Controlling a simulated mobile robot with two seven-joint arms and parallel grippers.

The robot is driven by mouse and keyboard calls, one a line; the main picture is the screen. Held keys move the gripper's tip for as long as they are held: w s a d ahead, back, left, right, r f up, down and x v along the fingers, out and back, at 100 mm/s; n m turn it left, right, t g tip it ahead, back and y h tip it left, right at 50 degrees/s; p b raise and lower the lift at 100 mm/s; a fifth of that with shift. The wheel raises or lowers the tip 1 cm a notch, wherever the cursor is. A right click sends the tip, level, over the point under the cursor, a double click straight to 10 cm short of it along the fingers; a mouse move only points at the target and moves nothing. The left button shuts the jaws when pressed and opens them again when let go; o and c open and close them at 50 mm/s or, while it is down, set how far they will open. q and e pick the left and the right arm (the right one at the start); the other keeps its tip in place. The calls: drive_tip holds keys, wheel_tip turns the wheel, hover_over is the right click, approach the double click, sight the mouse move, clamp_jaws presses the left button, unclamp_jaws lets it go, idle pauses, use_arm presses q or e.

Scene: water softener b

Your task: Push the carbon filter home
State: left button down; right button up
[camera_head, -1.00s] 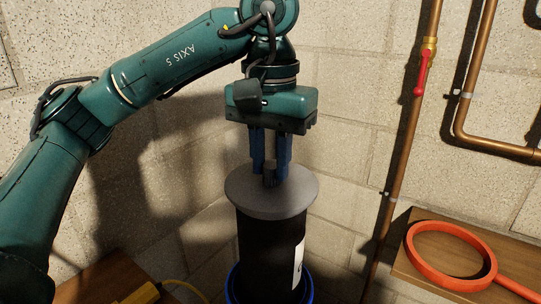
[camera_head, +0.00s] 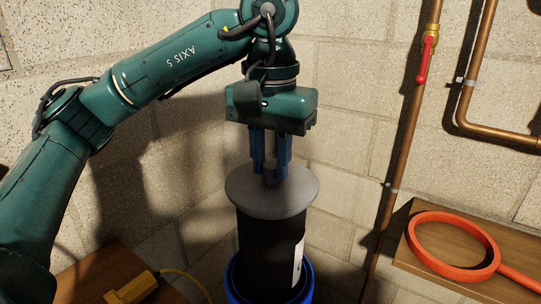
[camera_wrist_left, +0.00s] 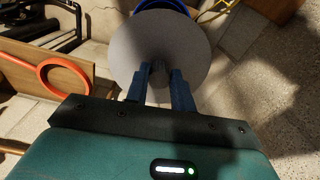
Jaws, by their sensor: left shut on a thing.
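The carbon filter (camera_head: 268,235) is a black cylinder with a wide grey cap and a white label on its side. It stands upright, with its lower end inside a blue-rimmed housing (camera_head: 231,283). My left gripper (camera_head: 270,178) points down from above, its blue fingers shut on the small dark knob on top of the cap. In the left wrist view the grey cap (camera_wrist_left: 160,45) lies beyond the fingers (camera_wrist_left: 160,80), and part of the blue rim shows behind it. How deep the filter sits inside the housing is hidden. My right gripper is not in view.
A wooden shelf (camera_head: 408,262) at the right holds an orange ring-shaped wrench (camera_head: 412,243). Copper pipes with a red-handled valve (camera_head: 424,58) run up the block wall. A yellow tool (camera_head: 133,288) with a cable lies at the lower left.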

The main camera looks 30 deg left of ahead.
sight(271, 184)
use_arm(q)
drive_tip(key=shift+f, duration=0.3)
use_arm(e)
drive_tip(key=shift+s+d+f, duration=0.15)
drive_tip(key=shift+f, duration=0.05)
use_arm(q)
drive_tip(key=shift+f+b, duration=0.85)
drive_tip(key=shift+b, duration=0.05)
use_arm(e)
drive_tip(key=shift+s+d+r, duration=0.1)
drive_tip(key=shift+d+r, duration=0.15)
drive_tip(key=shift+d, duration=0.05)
use_arm(q)
drive_tip(key=shift+f, duration=0.3)
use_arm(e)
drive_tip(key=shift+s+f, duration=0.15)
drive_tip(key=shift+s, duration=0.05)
use_arm(q)
drive_tip(key=shift+f+b, duration=0.15)
drive_tip(key=shift+b, duration=0.2)
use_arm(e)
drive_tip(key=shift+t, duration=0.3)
